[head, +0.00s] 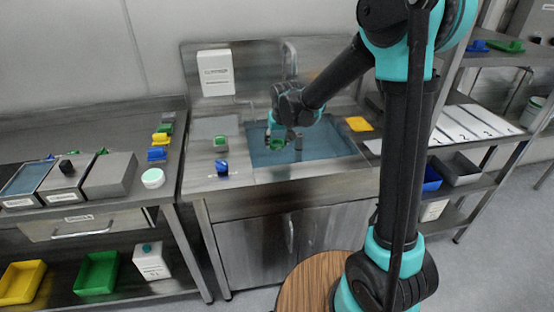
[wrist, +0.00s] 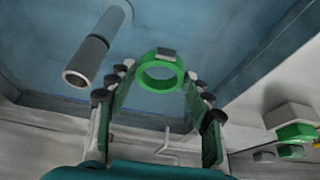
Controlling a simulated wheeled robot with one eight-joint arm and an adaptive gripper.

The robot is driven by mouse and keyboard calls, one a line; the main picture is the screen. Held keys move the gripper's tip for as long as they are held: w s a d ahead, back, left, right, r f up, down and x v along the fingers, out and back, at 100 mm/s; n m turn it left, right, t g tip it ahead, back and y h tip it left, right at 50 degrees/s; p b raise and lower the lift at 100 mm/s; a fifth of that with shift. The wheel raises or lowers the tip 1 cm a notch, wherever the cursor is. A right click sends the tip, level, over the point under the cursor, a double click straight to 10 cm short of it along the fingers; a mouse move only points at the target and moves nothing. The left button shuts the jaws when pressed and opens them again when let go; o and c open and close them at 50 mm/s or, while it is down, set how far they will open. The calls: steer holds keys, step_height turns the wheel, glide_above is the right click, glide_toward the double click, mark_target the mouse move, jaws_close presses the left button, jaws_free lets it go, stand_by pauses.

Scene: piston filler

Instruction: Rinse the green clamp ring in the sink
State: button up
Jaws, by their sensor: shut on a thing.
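The green clamp ring (wrist: 160,84) is held between the fingertips of my gripper (wrist: 158,86) in the wrist view. It is a round green band with a small grey block on its rim. In the head view my gripper (head: 282,138) hangs over the sink (head: 325,150), and the green ring (head: 277,144) shows small below it. The sink basin is blue inside. A grey tap spout (wrist: 86,62) is beside the ring, to its left in the wrist view, apart from it. I cannot tell whether water runs.
A blue-and-black part (head: 222,168) and a green-topped grey block (head: 221,143) sit left of the basin. A yellow item (head: 358,124) lies to its right.

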steer(key=shift+r, duration=1.7)
steer(key=shift+r, duration=0.1)
steer(key=shift+r, duration=1.9)
steer(key=shift+s, duration=0.1)
